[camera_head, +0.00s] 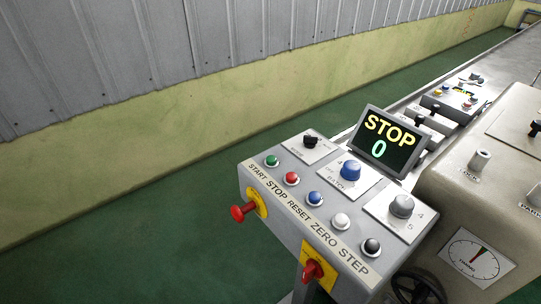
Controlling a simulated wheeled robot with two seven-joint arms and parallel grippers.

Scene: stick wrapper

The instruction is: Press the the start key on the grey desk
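The grey desk (258,172) is a sloped control panel in the lower middle of the head view. The start key is a green round button (271,161) at the left end of its row, above the printed word START. Beside it in the row are a red button (291,179) over STOP, a blue button (314,198) over RESET, a white button (341,221) over ZERO and a black button (372,247) over STEP. A display (388,139) on the desk reads STOP and 0. Neither of my grippers is in view.
Knobs stand behind the buttons, including a large blue knob (350,170) and a grey knob (402,206). A red mushroom knob (243,212) sticks out from the desk's front. A beige machine housing (450,175) stands at right. Green floor (130,240) at left is clear.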

